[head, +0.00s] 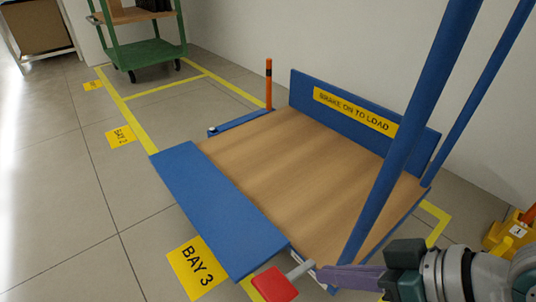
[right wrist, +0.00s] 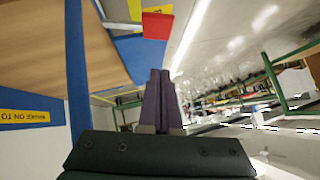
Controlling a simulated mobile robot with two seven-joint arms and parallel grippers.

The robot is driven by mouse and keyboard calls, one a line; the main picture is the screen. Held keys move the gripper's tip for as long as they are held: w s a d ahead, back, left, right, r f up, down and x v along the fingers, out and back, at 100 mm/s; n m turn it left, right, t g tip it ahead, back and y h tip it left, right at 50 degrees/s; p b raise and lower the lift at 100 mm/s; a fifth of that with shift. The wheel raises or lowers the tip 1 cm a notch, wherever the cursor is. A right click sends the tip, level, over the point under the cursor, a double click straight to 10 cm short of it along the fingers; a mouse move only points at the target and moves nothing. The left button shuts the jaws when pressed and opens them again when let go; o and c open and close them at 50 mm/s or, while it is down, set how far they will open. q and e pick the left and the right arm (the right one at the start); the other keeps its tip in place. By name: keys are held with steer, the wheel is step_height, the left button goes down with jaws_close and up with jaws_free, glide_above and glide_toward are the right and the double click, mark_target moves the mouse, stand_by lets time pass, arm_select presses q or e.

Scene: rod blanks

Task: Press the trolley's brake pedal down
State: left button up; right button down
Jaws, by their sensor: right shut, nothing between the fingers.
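The trolley has a wooden deck (head: 290,175) with a blue frame and blue uprights. Its brake pedal (head: 274,284) is a red pad on a short grey lever at the near edge of the deck, low in the head view. The red pad also shows at the top of the right wrist view (right wrist: 157,25). I cannot tell the pedal's exact height. My right gripper (head: 318,276) is shut and empty, its purple fingers pointing left just right of the pedal, seemingly apart from it. In the right wrist view its fingertips (right wrist: 160,72) lie below the pad. My left gripper is not in view.
A yellow "BRAKE ON TO LOAD" label (head: 354,110) is on the blue back panel. A blue flap (head: 215,210) borders the deck. A "BAY 3" floor mark (head: 197,268) lies left of the pedal. A green cart (head: 146,54) stands far back. Floor at left is clear.

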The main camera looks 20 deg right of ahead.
steer(key=b, duration=0.6)
glide_above(268, 283)
steer(key=s+d, duration=0.2)
steer(key=d, duration=0.1)
step_height(268, 283, down, 7)
steer(key=shift+r, duration=0.15)
steer(key=shift+a+f+b, duration=0.2)
steer(key=shift+f+b, duration=0.35)
steer(key=shift+f, duration=0.05)
steer(key=shift+a+f+b, duration=0.15)
steer(key=shift+f+b, duration=0.35)
steer(key=shift+f, duration=0.05)
steer(key=shift+s+a+f+b, duration=0.15)
steer(key=shift+s+f+b, duration=0.1)
steer(key=shift+f+b, duration=0.15)
